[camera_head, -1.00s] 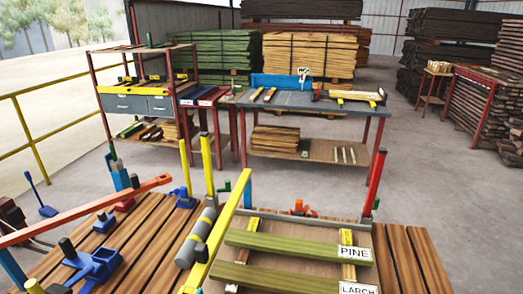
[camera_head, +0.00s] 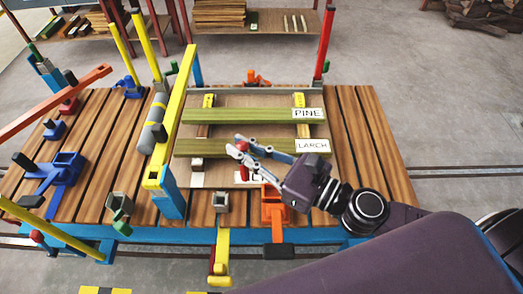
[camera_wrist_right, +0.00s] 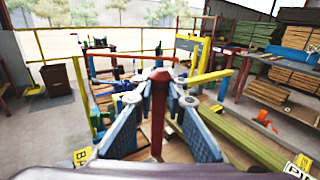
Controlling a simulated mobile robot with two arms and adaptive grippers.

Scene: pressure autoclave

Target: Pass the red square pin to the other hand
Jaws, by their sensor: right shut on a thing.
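My right gripper (camera_head: 238,147) reaches in from the lower right in the head view, over the front part of the slatted work table. It is shut on the red square pin (camera_wrist_right: 158,108), which stands roughly upright between the fingers in the right wrist view. In the head view only small red parts of the pin (camera_head: 241,175) show by the fingertips; the rest is hidden by the gripper. My left gripper is in neither view.
Green boards labelled PINE (camera_head: 245,115) and LARCH (camera_head: 205,147) lie on the slatted table (camera_head: 370,140). A yellow bar (camera_head: 177,115) rises left of them. Blue clamps (camera_head: 62,172) stand at left, an orange clamp (camera_head: 275,212) at the front edge below my gripper.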

